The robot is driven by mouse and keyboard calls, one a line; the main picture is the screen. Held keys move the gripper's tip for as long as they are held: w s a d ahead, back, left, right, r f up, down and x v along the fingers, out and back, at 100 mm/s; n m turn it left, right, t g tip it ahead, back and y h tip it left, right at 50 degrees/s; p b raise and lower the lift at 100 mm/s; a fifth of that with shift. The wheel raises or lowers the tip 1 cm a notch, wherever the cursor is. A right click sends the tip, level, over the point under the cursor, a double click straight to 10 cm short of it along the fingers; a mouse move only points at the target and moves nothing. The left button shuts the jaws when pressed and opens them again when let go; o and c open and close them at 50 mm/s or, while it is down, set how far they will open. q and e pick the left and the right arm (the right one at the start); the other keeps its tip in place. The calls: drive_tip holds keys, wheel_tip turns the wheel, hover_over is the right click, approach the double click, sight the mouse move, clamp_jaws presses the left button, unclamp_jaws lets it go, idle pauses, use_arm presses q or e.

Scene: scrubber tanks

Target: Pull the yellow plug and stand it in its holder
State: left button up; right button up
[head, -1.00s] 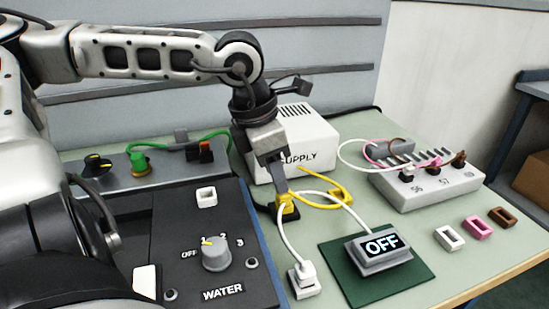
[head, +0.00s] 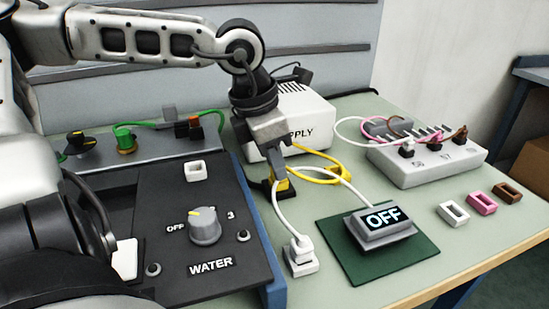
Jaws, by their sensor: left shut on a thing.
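The yellow plug (head: 283,187) is low at the green bench top, in front of the white SUPPLY box (head: 293,127). A yellow cable (head: 328,175) loops from it to the right. My left gripper (head: 279,173) reaches down from above and is shut on the yellow plug. The jaws hide part of the plug, and I cannot tell whether it is still seated in a socket. I see no holder that is clearly yellow; open holders in white (head: 453,213), pink (head: 482,203) and brown (head: 508,192) lie at the right. My right gripper is out of view.
A white plug (head: 301,253) stands just in front of my gripper, its cable close by. The OFF display (head: 383,224) sits on a dark green mat (head: 414,257). The black WATER panel (head: 240,265) is at left, a white socket strip (head: 427,168) at right.

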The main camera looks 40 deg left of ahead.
use_arm(q)
drive_tip(key=shift+r, duration=0.1)
drive_tip(key=shift+w+p+v, duration=0.15)
drive_tip(key=shift+p+v, duration=0.35)
drive_tip(key=shift+v, duration=0.25)
drive_tip(key=shift+w+p+v, duration=0.15)
drive_tip(key=shift+p+v, duration=0.35)
drive_tip(key=shift+v, duration=0.2)
drive_tip(key=shift+d+r+p, duration=0.15)
drive_tip(key=shift+r+p, duration=0.35)
drive_tip(key=shift+r, duration=0.5)
drive_tip(key=shift+r, duration=0.15)
